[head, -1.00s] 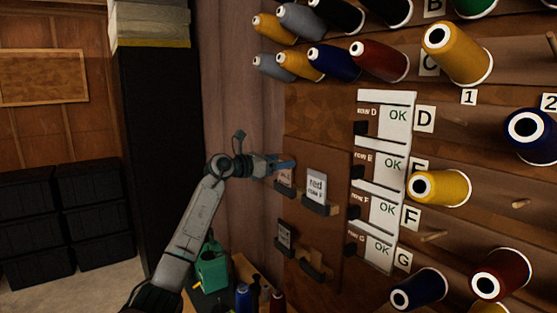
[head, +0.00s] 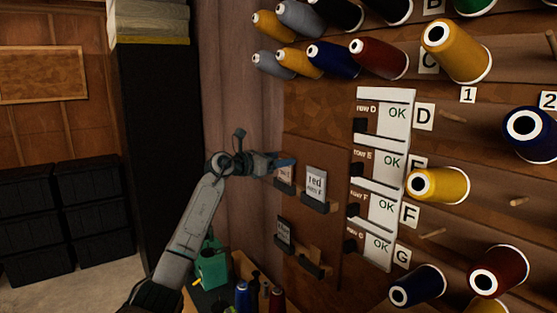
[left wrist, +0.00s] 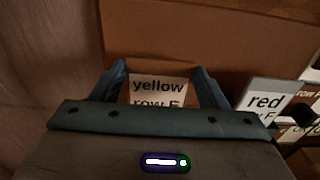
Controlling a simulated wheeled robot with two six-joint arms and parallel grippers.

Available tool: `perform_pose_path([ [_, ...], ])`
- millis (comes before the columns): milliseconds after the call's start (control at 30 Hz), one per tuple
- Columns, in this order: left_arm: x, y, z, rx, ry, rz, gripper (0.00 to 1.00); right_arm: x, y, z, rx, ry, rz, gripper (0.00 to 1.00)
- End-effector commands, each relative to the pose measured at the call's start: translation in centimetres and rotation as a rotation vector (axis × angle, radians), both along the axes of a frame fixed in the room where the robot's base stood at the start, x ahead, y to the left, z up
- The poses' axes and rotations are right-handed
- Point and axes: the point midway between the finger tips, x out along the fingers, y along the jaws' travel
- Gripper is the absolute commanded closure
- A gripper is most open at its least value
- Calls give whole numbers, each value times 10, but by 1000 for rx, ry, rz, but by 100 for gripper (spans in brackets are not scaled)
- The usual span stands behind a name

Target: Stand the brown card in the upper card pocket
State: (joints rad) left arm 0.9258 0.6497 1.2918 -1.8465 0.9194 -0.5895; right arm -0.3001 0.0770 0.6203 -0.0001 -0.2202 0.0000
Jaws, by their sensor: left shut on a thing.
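My left gripper (head: 284,163) is at the upper left pocket (head: 284,187) of the brown board. In the left wrist view its blue fingers (left wrist: 161,75) are on both sides of a white card reading "yellow row F" (left wrist: 158,90), and it is shut on this card. The card's lower part is hidden by the gripper body. The card also shows in the head view (head: 284,174), under the fingers. A card in the lower left pocket (head: 284,232) has print too small to read. No card is legible as brown. My right gripper is not in view.
A card reading "red" (head: 316,184) stands in the upper right pocket, close to the right of my gripper. The lower right pocket (head: 311,267) looks empty. Thread cones on pegs, such as a yellow one (head: 440,185), fill the wall at right. A green container (head: 212,266) stands below.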

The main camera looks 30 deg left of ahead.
Motion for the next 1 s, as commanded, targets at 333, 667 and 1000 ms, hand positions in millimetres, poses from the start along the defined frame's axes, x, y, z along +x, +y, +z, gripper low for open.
perform_pose_path([
  [333, 0, 0, -3, 0, 0, 0, 15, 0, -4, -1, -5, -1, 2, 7],
  [667, -1, 1, -3, 1, 0, 0, 7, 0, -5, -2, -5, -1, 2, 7],
  [1000, -45, 20, -7, 7, -1, 4, 7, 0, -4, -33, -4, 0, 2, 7],
])
